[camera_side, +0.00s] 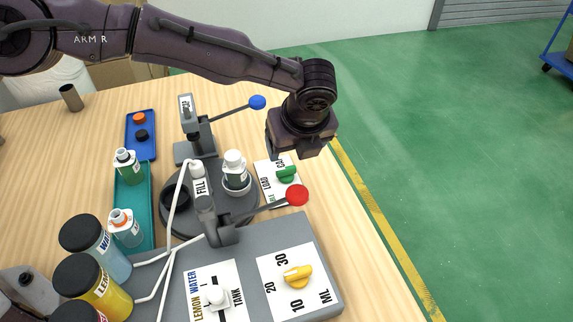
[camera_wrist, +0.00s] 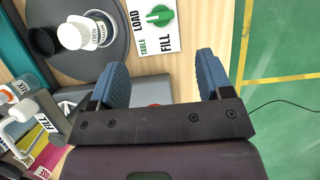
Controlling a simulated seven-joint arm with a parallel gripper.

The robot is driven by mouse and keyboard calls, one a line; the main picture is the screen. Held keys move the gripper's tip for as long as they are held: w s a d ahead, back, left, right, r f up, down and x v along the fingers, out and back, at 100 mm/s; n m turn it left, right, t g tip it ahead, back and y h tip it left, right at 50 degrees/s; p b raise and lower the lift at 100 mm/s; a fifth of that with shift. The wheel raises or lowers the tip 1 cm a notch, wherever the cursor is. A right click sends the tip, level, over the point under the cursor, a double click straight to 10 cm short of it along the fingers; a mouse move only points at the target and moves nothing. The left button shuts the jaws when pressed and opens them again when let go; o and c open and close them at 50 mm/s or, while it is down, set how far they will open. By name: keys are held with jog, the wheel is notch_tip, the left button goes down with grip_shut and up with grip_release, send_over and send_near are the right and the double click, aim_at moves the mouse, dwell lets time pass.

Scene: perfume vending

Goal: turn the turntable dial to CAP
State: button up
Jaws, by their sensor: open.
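The turntable dial is a green knob (camera_side: 287,174) on a white label card (camera_side: 291,190), right of the dark round turntable (camera_side: 183,224). In the wrist view the green knob (camera_wrist: 159,15) sits near the top edge, with LOAD, FILL and TABLE readable around it. The CAP lettering is cut off there and partly hidden in the side view. I cannot tell which word the knob points to. My gripper (camera_side: 293,151) is above the dial, apart from it, pointing down. In the wrist view my gripper (camera_wrist: 162,64) has its blue fingers spread wide with nothing between them.
A white-capped bottle (camera_side: 236,173) stands on the turntable. A red-ball lever (camera_side: 297,195) stands close in front of the dial, and a blue-ball lever (camera_side: 257,102) behind it. A grey panel (camera_side: 318,255) with a yellow knob (camera_side: 298,275) is nearer. Bare wood lies to the right.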

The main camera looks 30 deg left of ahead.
aim_at(286, 168)
jog(key=x, duration=1.1)
jog(key=shift+w+a+f, duration=0.1)
jog(key=shift+f, duration=0.25)
jog(key=c, duration=0.9)
